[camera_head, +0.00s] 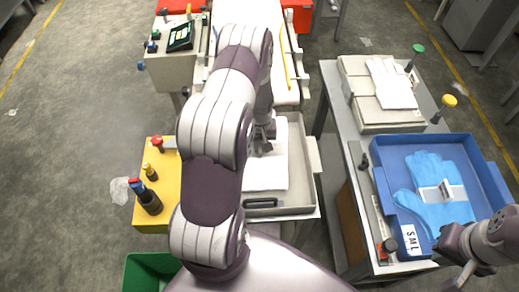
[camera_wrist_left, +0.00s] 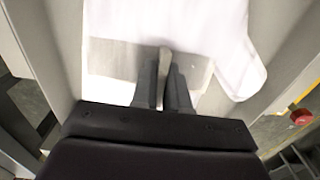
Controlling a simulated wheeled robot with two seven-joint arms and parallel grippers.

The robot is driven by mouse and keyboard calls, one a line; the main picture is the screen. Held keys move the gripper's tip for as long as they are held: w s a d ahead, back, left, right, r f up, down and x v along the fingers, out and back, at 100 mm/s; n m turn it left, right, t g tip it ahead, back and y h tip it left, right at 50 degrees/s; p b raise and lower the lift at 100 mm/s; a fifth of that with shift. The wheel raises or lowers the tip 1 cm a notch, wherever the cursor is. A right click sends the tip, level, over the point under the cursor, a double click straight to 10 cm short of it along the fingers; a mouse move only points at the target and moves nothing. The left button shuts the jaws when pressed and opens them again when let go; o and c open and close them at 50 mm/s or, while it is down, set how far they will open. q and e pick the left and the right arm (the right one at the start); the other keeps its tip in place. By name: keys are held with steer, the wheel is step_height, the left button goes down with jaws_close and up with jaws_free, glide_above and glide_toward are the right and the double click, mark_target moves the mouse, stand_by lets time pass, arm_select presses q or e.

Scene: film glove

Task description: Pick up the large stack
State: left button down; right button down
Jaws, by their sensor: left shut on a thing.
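A white stack (camera_head: 266,175), which looks like gloves or film, lies in the grey tray (camera_head: 302,185) in front of me. In the left wrist view the stack (camera_wrist_left: 215,25) has a pale band (camera_wrist_left: 115,58) across it. My left gripper (camera_head: 265,135) is over the far part of the stack, partly hidden by my arm. In the wrist view my left gripper (camera_wrist_left: 165,85) is shut on a thin pale upright piece (camera_wrist_left: 165,60) at the band. I cannot tell whether the stack is lifted. My right gripper (camera_head: 462,275) is at the lower right; its jaw opening is unclear.
A blue tray (camera_head: 480,158) with blue gloves (camera_head: 432,172) and an "S M L" label stands on the right table. Behind it, white gloves (camera_head: 392,84) lie on a pale box (camera_head: 362,108). A yellow stand (camera_head: 170,193) with bottles is left of the grey tray.

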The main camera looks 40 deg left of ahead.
arm_select(q)
steer(key=shift+r, duration=0.1)
steer(key=shift+w+r, duration=0.1)
steer(key=shift+r, duration=0.2)
steer(key=r, duration=0.2)
steer(key=s+r, duration=0.1)
steer(key=r, duration=0.1)
steer(key=shift+a, duration=0.1)
steer(key=s+a+r, duration=0.2)
steer(key=s+r, duration=0.4)
steer(key=s, duration=0.4)
steer(key=g+h+b, duration=0.2)
steer(key=b, duration=0.2)
glide_above(264, 162)
step_height(264, 162, down, 4)
step_height(264, 162, down, 9)
steer(key=shift+w+a+f, duration=0.1)
steer(key=shift+w+f, duration=0.05)
steer(key=shift+f, duration=0.05)
steer(key=shift+f+b, duration=0.1)
steer(key=shift+b, duration=0.2)
